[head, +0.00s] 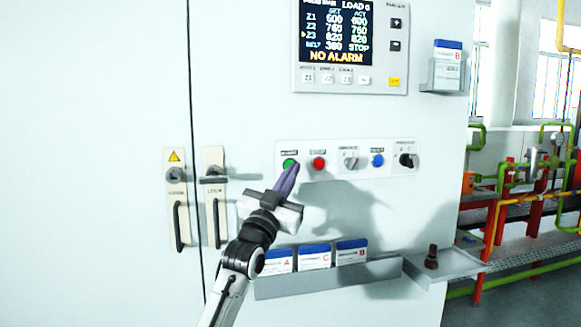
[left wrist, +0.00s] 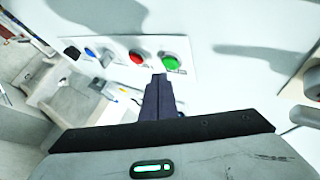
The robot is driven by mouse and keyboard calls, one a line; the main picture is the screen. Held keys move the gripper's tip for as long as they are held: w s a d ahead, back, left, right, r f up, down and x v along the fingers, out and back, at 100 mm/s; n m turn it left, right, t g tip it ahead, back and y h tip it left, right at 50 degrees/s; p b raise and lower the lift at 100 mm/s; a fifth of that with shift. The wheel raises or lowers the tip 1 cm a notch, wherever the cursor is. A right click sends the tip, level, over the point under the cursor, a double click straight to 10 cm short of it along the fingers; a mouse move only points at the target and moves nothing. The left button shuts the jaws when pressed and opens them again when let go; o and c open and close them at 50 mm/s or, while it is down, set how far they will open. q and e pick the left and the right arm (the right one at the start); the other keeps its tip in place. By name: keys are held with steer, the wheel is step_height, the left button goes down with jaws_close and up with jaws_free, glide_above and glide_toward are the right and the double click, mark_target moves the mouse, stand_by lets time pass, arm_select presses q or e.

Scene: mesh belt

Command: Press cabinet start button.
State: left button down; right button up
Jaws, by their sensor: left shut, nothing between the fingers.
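The green start button (head: 290,163) is at the left end of a white control strip (head: 340,175) on the cabinet front. In the left wrist view the green button (left wrist: 170,61) is just beyond the fingertips. My left gripper (head: 294,167) is shut and empty, its dark fingers pointing up at the button. The fingertips overlap the button's right edge in the head view; I cannot tell whether they touch it. In the left wrist view the shut fingers (left wrist: 159,78) end just below and left of the button. My right gripper is not in view.
The red button (head: 319,163), a selector, the blue button (head: 377,160) and a black knob (head: 407,160) follow to the right. A display (head: 337,35) reading NO ALARM is above. Door handles (head: 179,225) are left. A card tray (head: 325,283) and a small shelf (head: 445,268) protrude below.

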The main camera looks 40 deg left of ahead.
arm_select(q)
steer(key=shift+w+a, duration=0.1)
steer(key=shift+w+a, duration=0.2)
